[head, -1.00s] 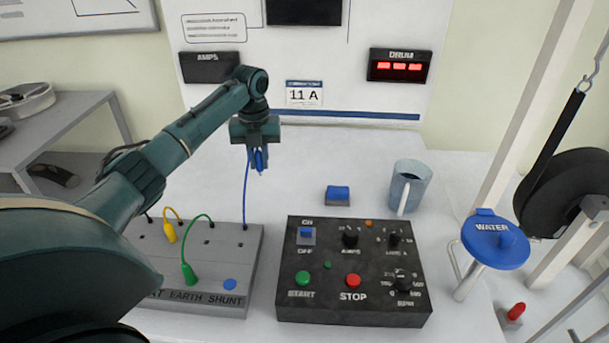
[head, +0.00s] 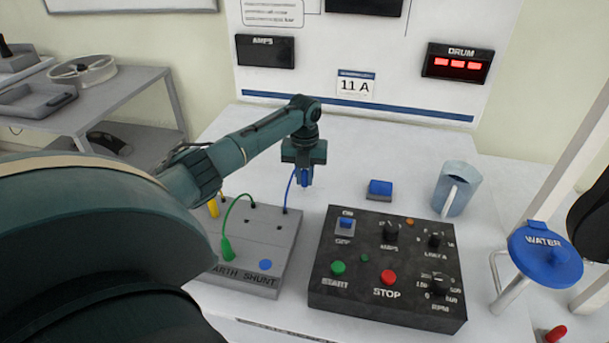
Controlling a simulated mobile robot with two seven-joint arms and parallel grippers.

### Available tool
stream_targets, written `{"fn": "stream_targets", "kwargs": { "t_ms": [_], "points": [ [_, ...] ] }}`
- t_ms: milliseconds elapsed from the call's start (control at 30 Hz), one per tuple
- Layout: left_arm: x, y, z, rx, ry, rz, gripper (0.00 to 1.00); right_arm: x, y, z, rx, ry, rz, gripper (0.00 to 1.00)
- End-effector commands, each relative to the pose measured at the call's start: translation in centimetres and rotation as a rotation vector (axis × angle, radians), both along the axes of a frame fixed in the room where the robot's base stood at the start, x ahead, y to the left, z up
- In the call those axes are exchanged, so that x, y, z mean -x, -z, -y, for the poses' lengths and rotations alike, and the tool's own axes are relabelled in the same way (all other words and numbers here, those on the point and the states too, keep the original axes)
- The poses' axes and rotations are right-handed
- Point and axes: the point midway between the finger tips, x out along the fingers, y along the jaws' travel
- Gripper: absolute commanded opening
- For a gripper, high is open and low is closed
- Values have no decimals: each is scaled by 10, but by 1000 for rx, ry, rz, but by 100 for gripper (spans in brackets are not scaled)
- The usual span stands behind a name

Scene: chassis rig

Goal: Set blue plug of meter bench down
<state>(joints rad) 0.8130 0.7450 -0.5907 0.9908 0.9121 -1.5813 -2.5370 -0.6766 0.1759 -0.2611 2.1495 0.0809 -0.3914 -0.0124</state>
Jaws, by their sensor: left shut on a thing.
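The blue plug (head: 305,179) is held in my left gripper (head: 304,170), which is shut on it and points down. The plug hangs above the white bench, behind the gap between the grey meter bench and the black control box. A blue lead (head: 289,190) runs from the plug down to the back right corner of the grey meter bench (head: 262,234). A green plug (head: 227,249) and a yellow plug (head: 213,208) are on the meter bench. My arm hides the left part of the meter bench. My right gripper is out of view.
The black control box (head: 322,283) with knobs and buttons stands right of the meter bench. Behind it are a blue block (head: 380,188) and a grey-blue mug (head: 457,188). A blue water lid (head: 545,256) is at right. The white bench (head: 395,147) is clear toward the back.

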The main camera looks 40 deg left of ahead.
Motion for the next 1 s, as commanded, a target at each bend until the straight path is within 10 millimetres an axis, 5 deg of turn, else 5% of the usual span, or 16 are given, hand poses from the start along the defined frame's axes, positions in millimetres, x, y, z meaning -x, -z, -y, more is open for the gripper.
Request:
{"fn": "stream_targets", "kwargs": {
  "t_ms": [100, 133, 400, 733, 1000],
  "points": [
    [0, 4, 0, 0, 0, 0, 0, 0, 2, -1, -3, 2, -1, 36],
    [0, 3, 0, 0, 0, 0, 19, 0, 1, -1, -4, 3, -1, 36],
    [0, 3, 0, 0, 0, 0, 39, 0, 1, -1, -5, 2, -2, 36],
    [-1, -6, 0, 0, 0, 4, 39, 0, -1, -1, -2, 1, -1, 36],
    [-1, -60, -1, 0, -1, 5, 39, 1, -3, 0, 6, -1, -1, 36]
  ]
}}
